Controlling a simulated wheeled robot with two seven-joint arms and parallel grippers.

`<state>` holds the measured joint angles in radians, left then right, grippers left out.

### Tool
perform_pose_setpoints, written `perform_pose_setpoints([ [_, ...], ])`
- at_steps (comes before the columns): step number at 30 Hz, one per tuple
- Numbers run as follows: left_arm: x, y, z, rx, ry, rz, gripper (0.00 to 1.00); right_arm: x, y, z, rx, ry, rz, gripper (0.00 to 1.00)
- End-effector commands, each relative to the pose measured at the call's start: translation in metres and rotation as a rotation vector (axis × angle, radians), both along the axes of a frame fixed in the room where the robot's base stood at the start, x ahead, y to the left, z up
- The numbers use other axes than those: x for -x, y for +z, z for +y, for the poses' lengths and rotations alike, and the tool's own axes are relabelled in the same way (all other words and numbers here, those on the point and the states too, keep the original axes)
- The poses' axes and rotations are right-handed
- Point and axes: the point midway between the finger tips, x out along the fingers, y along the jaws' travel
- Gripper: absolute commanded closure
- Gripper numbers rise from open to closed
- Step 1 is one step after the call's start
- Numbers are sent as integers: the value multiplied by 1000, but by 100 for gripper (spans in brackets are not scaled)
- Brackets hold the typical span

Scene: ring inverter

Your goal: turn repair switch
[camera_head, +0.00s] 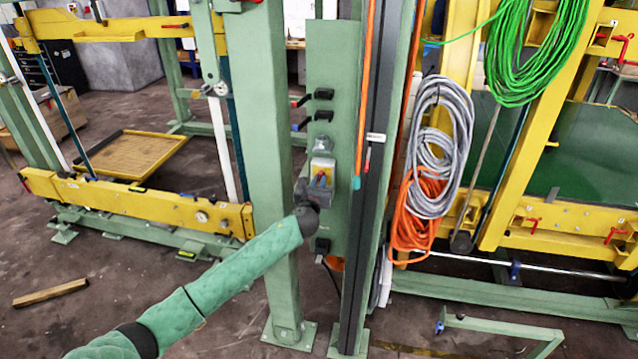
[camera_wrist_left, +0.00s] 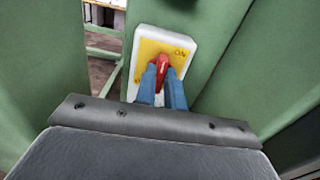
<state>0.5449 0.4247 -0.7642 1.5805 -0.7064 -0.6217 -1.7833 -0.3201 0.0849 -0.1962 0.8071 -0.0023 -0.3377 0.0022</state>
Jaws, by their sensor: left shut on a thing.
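The repair switch is a white box with a yellow face and a red handle (camera_wrist_left: 161,68), mounted on a green panel. In the head view the switch (camera_head: 322,166) sits on the upright panel right of a green post, partly covered by my gripper. My left gripper (camera_wrist_left: 164,76) has blue fingers on both sides of the red handle and is shut on it. It also shows in the head view (camera_head: 319,181) at the end of my green-sleeved arm. The handle looks tilted slightly off vertical. My right gripper is in neither view.
A thick green post (camera_head: 262,130) stands close on the left. Grey cable (camera_head: 452,110) and orange cable (camera_head: 412,225) hang to the right. A loose wooden beam (camera_head: 50,292) lies on the floor at left.

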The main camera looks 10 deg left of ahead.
Motion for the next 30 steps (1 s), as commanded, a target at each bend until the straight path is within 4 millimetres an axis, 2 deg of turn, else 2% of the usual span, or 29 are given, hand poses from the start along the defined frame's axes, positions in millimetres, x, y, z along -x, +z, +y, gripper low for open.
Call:
perform_pose_setpoints([
  [7, 0, -2, 0, 126, 0, 9, 100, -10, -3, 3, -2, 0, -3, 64],
  [10, 0, -2, 1, 208, 0, 17, 100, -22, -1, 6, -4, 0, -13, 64],
  [12, 0, -3, 1, 271, 0, 23, 100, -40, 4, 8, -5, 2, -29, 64],
  [15, 0, -3, 2, 367, 1, 31, 100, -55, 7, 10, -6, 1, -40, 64],
  [24, 0, -3, 3, 652, 1, 55, 100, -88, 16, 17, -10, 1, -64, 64],
  [30, -1, -4, 4, 841, 1, 72, 100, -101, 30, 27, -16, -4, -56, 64],
])
